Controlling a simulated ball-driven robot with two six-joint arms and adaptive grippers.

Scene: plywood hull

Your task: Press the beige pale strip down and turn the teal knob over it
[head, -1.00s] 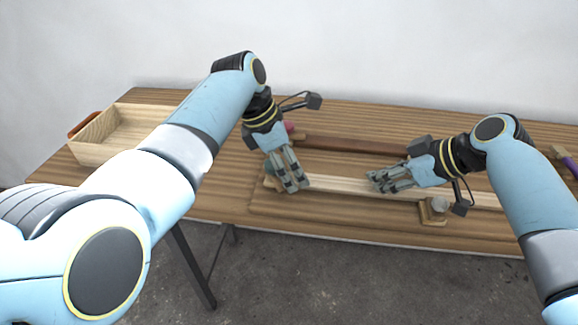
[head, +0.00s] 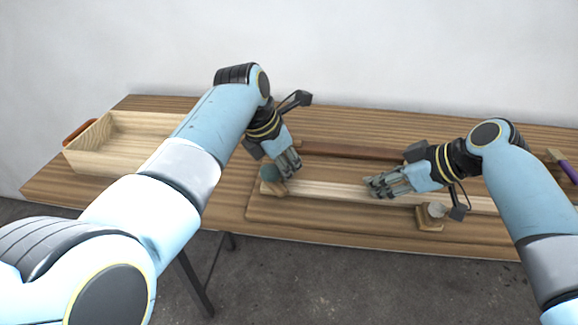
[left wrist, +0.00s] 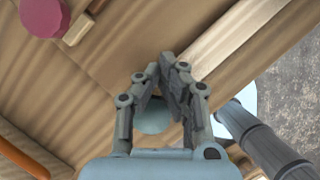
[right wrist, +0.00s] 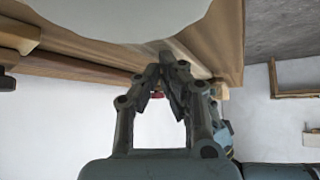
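The pale strip (head: 330,190) lies along the board near the table's front. The teal knob (head: 270,173) stands at its left end; in the left wrist view the knob (left wrist: 152,122) shows partly behind the fingers. My left gripper (head: 291,170) is shut and empty, just right of the knob and above the strip's end. The pale strip also shows in the left wrist view (left wrist: 225,45). My right gripper (head: 374,188) is shut with its fingertips at the strip's middle; whether they touch it is hard to tell.
A grey knob on a wooden block (head: 430,222) stands by the strip below my right wrist. A dark brown strip (head: 350,150) lies behind. A crimson knob (left wrist: 45,15) shows in the left wrist view. An open wooden box (head: 90,158) stands at the left, a purple-handled tool (head: 569,170) at the right.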

